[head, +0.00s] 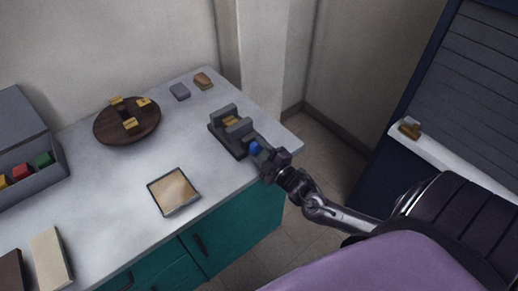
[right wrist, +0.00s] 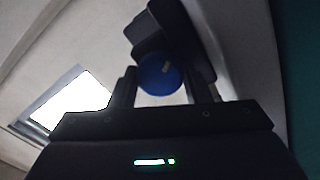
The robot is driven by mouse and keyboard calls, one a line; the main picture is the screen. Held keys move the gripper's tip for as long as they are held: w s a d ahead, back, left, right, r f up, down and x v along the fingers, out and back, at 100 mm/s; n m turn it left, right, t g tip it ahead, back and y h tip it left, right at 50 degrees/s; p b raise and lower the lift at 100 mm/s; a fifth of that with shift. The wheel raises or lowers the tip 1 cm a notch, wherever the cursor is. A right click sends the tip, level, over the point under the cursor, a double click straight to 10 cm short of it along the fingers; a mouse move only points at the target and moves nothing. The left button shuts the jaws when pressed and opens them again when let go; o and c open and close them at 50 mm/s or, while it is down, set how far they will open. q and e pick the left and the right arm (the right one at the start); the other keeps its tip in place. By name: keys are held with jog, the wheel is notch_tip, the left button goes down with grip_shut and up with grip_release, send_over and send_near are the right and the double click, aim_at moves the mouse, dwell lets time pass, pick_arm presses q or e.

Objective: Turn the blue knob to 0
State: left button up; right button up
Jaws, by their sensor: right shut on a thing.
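The blue knob (head: 255,147) is on the near right side of a dark grey device (head: 222,139) at the right end of the counter. In the right wrist view the knob (right wrist: 158,75) is a round blue face with a small pale mark near its top. My right gripper (head: 264,155) is shut on the knob, with one finger on each side of it in the right wrist view (right wrist: 165,88). No scale or number 0 can be read. My left gripper is not in view.
The light counter (head: 110,205) also holds a shallow square tray (head: 152,204), a round dark wooden board (head: 112,133) with yellow pieces, and a grey box (head: 62,182) with coloured blocks. Two small blocks lie near the back. Bare counter surrounds the tray.

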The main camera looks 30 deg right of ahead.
jog(key=n, duration=0.6)
jog(key=shift+f+p, duration=0.1)
jog(key=shift+p, duration=0.2)
jog(key=shift+n, duration=0.3)
jog(key=o, duration=1)
jog(key=s, duration=0.8)
jog(key=shift+d+b, duration=0.25)
jog(key=shift+b, duration=0.15)
jog(key=shift+w, duration=0.1)
